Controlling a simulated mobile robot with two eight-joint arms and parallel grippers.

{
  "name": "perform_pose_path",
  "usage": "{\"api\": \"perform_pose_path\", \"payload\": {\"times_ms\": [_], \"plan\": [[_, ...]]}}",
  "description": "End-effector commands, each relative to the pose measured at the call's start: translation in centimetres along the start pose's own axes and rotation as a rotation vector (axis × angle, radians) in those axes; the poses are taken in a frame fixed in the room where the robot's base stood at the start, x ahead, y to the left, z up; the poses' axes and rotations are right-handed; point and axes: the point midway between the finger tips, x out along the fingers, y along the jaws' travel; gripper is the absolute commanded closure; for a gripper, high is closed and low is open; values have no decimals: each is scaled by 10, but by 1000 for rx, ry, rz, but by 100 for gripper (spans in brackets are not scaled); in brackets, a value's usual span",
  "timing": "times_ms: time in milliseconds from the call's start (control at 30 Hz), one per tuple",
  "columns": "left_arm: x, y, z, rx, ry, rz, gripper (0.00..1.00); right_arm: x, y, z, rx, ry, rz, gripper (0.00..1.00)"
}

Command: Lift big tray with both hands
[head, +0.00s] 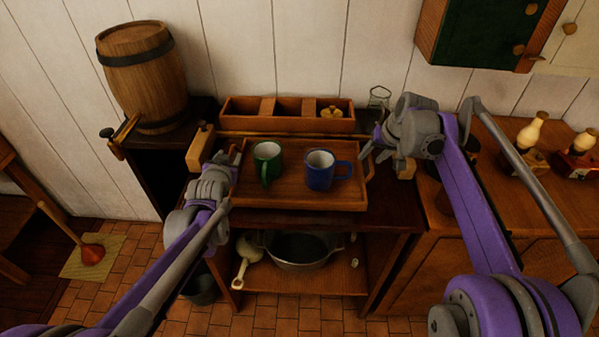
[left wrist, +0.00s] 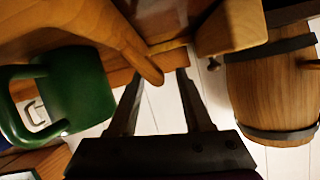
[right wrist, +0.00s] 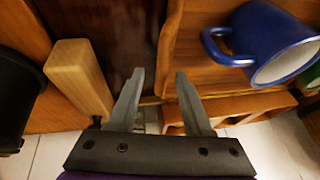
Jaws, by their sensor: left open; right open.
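The big wooden tray (head: 290,201) lies on the dark top of a small wooden stand. It carries a green mug (head: 267,153) on the left and a blue mug (head: 320,178) on the right. My left gripper (head: 232,157) is open at the tray's left side; in the left wrist view its fingers (left wrist: 160,78) are near a rounded wooden bar, with the green mug (left wrist: 80,95) to the left. My right gripper (head: 372,153) is open at the tray's right side; in the right wrist view its empty fingers (right wrist: 160,78) point near the tray's edge (right wrist: 190,70), below the blue mug (right wrist: 275,50).
A divided wooden box (head: 290,124) stands behind the tray. A barrel (head: 145,80) is at the back left and a glass jar (head: 379,97) at the back right. A pot (head: 297,262) sits on the lower shelf. A counter (head: 490,190) stands right.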

Motion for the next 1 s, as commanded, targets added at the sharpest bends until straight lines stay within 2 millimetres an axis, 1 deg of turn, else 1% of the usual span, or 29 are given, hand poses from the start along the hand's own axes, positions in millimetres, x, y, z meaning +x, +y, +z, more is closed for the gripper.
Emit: {"api": "perform_pose_path", "payload": {"times_ms": [33, 100, 200, 533, 667, 700, 767, 800, 1000], "plan": [[6, 0, 0, 0, 0, 0, 50, 6, 0, 0, -1, 0, 0, 50], [13, 0, 0, 0, 0, 0, 50, 13, 0, 0, -1, 0, 0, 50], [18, 0, 0, 0, 0, 0, 50, 18, 0, 0, 0, 0, 0, 50], [20, 0, 0, 0, 0, 0, 50, 20, 0, 0, 0, 0, 0, 50], [20, 0, 0, 0, 0, 0, 74, 20, 0, 0, 0, 0, 0, 74], [20, 0, 0, 0, 0, 0, 81, 20, 0, 0, 0, 0, 0, 81], [20, 0, 0, 0, 0, 0, 92, 20, 0, 0, 0, 0, 0, 92], [20, 0, 0, 0, 0, 0, 99, 20, 0, 0, 0, 0, 0, 99], [20, 0, 0, 0, 0, 0, 100, 20, 0, 0, 0, 0, 0, 100]]}}
